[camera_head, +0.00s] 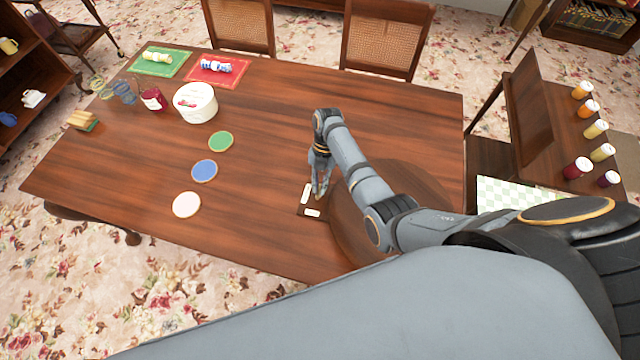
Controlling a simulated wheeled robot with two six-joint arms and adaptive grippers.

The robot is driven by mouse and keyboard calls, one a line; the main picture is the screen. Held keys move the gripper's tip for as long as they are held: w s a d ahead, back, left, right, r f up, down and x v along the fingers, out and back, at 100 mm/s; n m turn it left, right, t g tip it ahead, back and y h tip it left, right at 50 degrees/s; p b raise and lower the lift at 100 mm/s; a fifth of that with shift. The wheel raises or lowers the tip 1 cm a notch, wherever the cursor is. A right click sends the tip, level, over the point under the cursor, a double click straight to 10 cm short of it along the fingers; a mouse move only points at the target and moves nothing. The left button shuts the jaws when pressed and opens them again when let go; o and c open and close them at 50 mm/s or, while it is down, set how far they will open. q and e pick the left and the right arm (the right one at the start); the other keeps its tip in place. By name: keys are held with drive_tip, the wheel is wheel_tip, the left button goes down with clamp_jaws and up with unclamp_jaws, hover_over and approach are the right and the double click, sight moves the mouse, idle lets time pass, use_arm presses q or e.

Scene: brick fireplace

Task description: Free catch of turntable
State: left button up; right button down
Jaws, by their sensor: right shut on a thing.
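The turntable (408,182) is a round brown wooden disc on the table, partly hidden behind my right arm. A small dark wooden piece with two pale plates (312,213), which looks like the catch, lies at the turntable's left edge. My right gripper (320,192) points down over this piece and is shut on part of it. The fingers hide the gripped part, so its exact shape cannot be told. My left gripper is not in view.
A white round box (195,102) and a red jar (153,99) stand farther back. Several jars line the right side table (563,130). The table's middle is clear.

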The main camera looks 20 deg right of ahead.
idle(0.4)
drive_tip(key=c, duration=1.4)
unclamp_jaws()
drive_tip(key=v, duration=0.7)
drive_tip(key=shift+r, duration=0.2)
drive_tip(key=shift+w+d, duration=0.1)
